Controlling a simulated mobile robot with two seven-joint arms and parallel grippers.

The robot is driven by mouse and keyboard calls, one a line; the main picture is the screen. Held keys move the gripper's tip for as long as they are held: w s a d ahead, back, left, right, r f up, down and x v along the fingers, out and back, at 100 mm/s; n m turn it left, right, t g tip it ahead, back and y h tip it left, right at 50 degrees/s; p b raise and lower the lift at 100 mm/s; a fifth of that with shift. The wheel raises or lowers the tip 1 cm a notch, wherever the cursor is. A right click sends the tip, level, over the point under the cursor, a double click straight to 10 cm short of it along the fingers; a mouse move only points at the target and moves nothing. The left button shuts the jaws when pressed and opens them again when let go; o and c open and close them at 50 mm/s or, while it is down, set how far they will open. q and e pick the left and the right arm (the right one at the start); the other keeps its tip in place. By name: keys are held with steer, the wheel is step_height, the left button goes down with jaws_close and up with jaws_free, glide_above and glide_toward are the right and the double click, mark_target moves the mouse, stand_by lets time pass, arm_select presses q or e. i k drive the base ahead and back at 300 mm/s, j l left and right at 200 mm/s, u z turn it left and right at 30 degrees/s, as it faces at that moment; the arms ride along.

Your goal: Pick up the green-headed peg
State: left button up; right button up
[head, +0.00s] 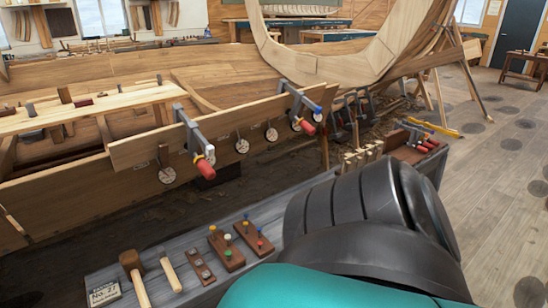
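The green-headed peg (228,239) is small and stands upright in a brown wooden block (227,258) on the grey bench at the bottom middle. Another peg with a pale yellow head (212,230) stands in the same block. A second brown block (252,238) just to the right holds several pegs, one with a red head (260,244). Neither of my grippers shows. A large black and teal part of my arm fills the lower right, close to the blocks, and hides part of the bench.
A mallet (132,264), a wooden handle (169,272), a small brown block (200,266) and a label plate (104,294) lie left of the peg blocks on the bench (200,235). Beyond is the planked hull (75,205) with red-handled clamps (203,165).

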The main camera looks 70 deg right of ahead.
mark_target(228, 253)
steer(key=z, duration=1.9)
steer(key=i+l, duration=0.2)
steer(key=i, duration=0.15)
steer(key=i+l, duration=0.2)
steer(key=i, duration=0.15)
steer(key=i+l+u, duration=0.65)
steer(key=j+u, duration=0.1)
steer(key=u, duration=0.5)
